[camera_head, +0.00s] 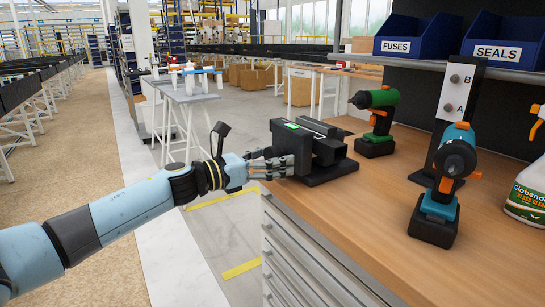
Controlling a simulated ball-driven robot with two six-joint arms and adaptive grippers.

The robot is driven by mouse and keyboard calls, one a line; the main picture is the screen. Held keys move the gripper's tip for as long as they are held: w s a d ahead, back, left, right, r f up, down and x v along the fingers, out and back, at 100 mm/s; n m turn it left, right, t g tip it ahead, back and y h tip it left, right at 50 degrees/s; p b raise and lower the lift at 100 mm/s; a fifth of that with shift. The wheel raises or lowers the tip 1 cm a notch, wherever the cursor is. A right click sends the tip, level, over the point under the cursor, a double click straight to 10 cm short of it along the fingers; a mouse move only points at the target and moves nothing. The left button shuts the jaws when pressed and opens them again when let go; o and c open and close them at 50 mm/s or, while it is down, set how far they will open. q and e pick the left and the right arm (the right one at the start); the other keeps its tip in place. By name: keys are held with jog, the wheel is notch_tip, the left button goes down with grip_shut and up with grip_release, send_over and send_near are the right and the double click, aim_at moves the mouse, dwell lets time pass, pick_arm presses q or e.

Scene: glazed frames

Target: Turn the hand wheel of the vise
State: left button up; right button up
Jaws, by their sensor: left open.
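The black vise (328,150) stands on the left edge of the wooden workbench, with a small green patch on its top. My left gripper (277,164) reaches in from the left, its fingers open at the vise's left end. I cannot make out the hand wheel; the fingers cover the part of the vise end where they meet it. Whether the fingers touch the wheel cannot be told. My right gripper is not in view.
On the workbench (400,215), a green drill (376,112) stands right of the vise. A blue drill (447,190), a black A/B stand (437,150) and a spray bottle (528,190) are further right. Blue FUSES and SEALS bins (415,35) sit above. The floor left of the drawers is clear.

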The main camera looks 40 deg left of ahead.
pick_arm(q)
jog(key=shift+c, duration=1.1)
jog(key=c, duration=1)
jog(key=shift+o, duration=0.2)
